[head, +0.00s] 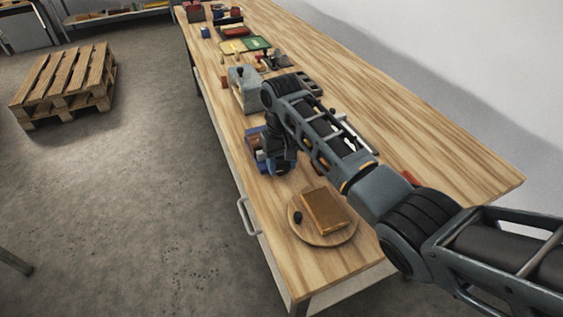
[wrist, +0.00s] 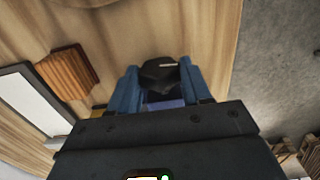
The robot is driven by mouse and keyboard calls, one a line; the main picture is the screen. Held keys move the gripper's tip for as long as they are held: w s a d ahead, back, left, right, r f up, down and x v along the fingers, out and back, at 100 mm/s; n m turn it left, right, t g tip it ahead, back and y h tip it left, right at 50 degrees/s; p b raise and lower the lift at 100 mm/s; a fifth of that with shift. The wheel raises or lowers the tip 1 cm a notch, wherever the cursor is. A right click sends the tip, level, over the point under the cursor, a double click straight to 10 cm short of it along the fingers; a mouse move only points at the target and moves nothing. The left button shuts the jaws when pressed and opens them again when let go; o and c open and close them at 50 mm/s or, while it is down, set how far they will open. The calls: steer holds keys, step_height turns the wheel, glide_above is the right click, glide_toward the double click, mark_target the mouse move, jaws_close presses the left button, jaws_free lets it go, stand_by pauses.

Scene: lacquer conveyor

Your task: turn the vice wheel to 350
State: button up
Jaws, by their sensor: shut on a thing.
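My gripper (head: 277,165) points down at the near-left edge of the wooden bench in the head view. In the wrist view my gripper (wrist: 160,88) has its two blue fingers shut on a dark, faceted piece, the vice wheel (wrist: 158,72) as far as I can tell. A short pale mark shows on top of it. Its lower part is hidden by the fingers and the dark gripper body. No scale or number can be read. In the head view the wheel is hidden behind my gripper and arm; blue and red parts (head: 255,143) show just left of the gripper.
A round wooden board (head: 335,239) with a brown block (head: 324,210) and a black knob (head: 298,217) lies nearer on the bench. A grey-green box (head: 243,90) stands beyond my gripper. The bench's right side is mostly clear. A pallet (head: 65,80) stands on the floor.

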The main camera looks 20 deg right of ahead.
steer(key=shift+d+y, duration=0.1)
steer(key=shift+y, duration=0.2)
steer(key=y, duration=0.4)
steer(key=shift+d+f+b, duration=0.15)
steer(key=shift+d+b, duration=0.15)
steer(key=shift+d, duration=0.05)
steer(key=y, duration=0.1)
steer(key=y+b, duration=0.2)
steer(key=shift+d+f+y, duration=0.2)
steer(key=shift+d+y, duration=0.05)
steer(key=shift+y, duration=0.15)
steer(key=shift+y+b, duration=0.4)
steer(key=shift+y, duration=0.1)
steer(key=shift+d+r, duration=0.1)
steer(key=o, duration=0.9)
steer(key=shift+o, duration=0.7)
